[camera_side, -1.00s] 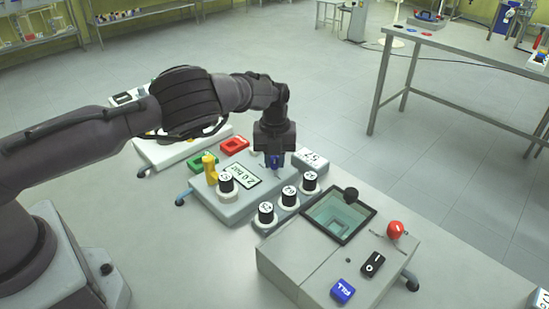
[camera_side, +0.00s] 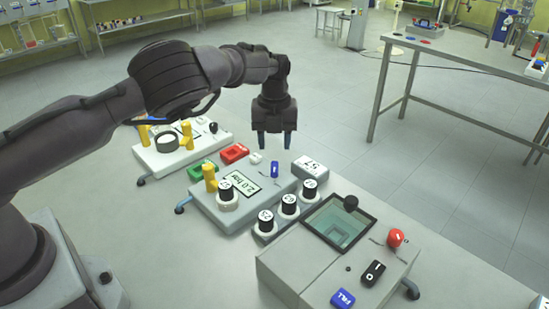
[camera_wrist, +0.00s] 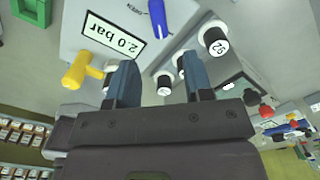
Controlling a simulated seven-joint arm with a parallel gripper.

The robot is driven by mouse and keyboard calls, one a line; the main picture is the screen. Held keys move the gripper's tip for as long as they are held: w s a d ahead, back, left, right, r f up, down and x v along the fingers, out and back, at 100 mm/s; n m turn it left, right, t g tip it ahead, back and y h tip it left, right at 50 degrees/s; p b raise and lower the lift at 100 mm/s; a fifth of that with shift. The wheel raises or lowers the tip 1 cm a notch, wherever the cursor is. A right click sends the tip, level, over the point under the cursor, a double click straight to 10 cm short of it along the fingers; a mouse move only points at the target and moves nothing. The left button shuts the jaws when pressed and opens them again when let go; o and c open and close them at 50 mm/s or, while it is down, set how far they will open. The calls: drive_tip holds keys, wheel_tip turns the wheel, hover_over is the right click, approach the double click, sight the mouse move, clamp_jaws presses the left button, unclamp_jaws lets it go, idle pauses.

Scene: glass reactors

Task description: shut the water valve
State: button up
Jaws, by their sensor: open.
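The blue valve handle (camera_side: 274,169) stands on the grey box with the "2.0 bar" display (camera_side: 242,183). In the wrist view the handle (camera_wrist: 157,18) is at the top edge, partly cut off, with an "OPEN" label beside it. My gripper (camera_side: 274,143) hangs above the handle, fingers down, apart from it. In the wrist view its two dark blue fingers (camera_wrist: 159,66) are spread with nothing between them. Which way the handle is set is hard to tell.
Green (camera_side: 201,171) and red (camera_side: 234,153) frames lie behind. Free space surrounds my raised gripper.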

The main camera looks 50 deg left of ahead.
wheel_tip(320, 180, up, 5)
drive_tip(key=shift+r, duration=0.1)
drive_tip(key=shift+w, duration=0.1)
idle(0.3)
